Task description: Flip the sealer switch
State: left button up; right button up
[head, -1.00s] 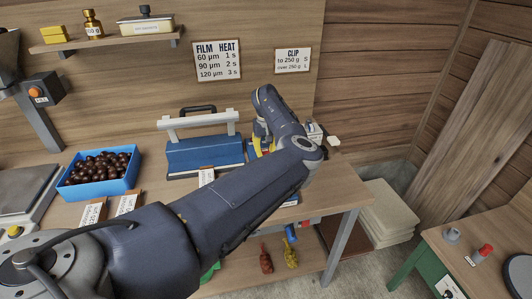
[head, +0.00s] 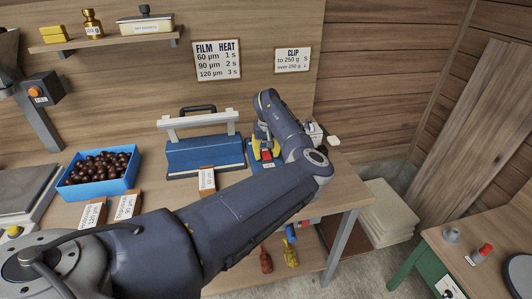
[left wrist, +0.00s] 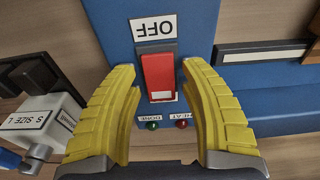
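The sealer (head: 205,157) is a blue box with a white bar on top, standing on the bench. Its red switch (head: 267,154) is just right of it on a blue panel. In the left wrist view the red switch (left wrist: 158,72) fills the middle, beside an upside-down OFF label (left wrist: 154,27). Green DONE (left wrist: 153,125) and red HEAT (left wrist: 181,124) lamps sit by it. My left gripper (left wrist: 158,66) is open, its yellow fingers on either side of the switch; whether they touch the panel is unclear. In the head view the left gripper (head: 264,147) is partly hidden by its arm. My right gripper is not in view.
A blue crate of chestnuts (head: 132,182) stands left of the sealer, with tags (head: 92,213) in front. In the left wrist view a grey clipper-like device labelled S SIZE L (left wrist: 40,122) is close to the left finger. The bench ends at the right.

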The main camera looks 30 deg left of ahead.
aim_at(267, 156)
pick_arm(q)
jog(key=shift+o, duration=0.7)
notch_tip(267, 156, up, 12)
jog(key=s+d, duration=0.1)
dwell(0.5)
